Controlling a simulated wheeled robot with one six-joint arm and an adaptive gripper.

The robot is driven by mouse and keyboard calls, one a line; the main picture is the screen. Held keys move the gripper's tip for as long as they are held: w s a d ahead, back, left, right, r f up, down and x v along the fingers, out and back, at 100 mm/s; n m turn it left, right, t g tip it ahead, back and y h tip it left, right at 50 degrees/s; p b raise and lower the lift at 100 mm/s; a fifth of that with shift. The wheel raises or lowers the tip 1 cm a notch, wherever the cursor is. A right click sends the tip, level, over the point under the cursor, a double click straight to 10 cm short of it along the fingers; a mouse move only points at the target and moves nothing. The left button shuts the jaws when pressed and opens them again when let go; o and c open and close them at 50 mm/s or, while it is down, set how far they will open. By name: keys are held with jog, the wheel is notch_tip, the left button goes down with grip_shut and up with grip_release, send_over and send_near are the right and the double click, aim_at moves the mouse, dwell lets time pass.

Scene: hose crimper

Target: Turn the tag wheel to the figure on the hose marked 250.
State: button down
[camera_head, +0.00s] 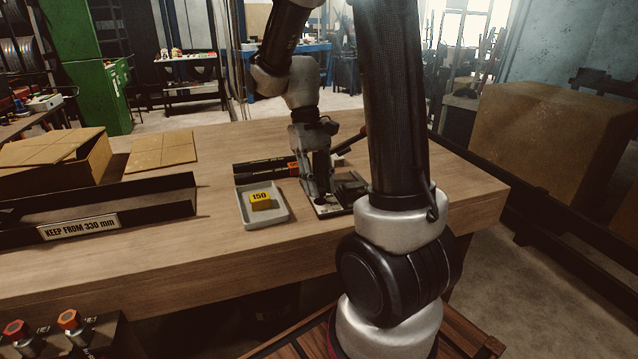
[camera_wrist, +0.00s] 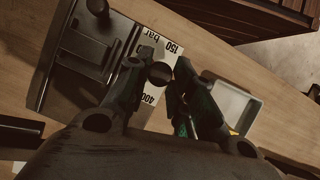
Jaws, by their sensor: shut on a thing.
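The tag wheel (camera_wrist: 160,74) is a small dark round knob on a white plate (camera_wrist: 149,47). The plate's printing reads "150 bar" and "400"; the rest is hidden by my fingers. In the wrist view, my gripper (camera_wrist: 166,72) is shut on the tag wheel, one finger on each side. In the head view, my gripper (camera_head: 320,196) points down at the device's plate (camera_head: 330,211) and hides the wheel. A dark bar or hose with an orange end (camera_head: 293,168) lies behind it. No marking 250 can be read.
A grey tray (camera_head: 278,216) with a yellow block marked 150 (camera_head: 262,201) stands just left of my gripper. A black rack labelled "KEEP FROM 330 mm" (camera_head: 80,227) and a cardboard box (camera_head: 90,165) are further left. Bare bench lies in front.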

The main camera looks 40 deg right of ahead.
jog(key=shift+n, duration=0.4)
jog(key=c, duration=1.2)
grip_release()
jog(key=shift+r, duration=0.1)
jog(key=v, duration=1.2)
jog(key=shift+a, duration=0.15)
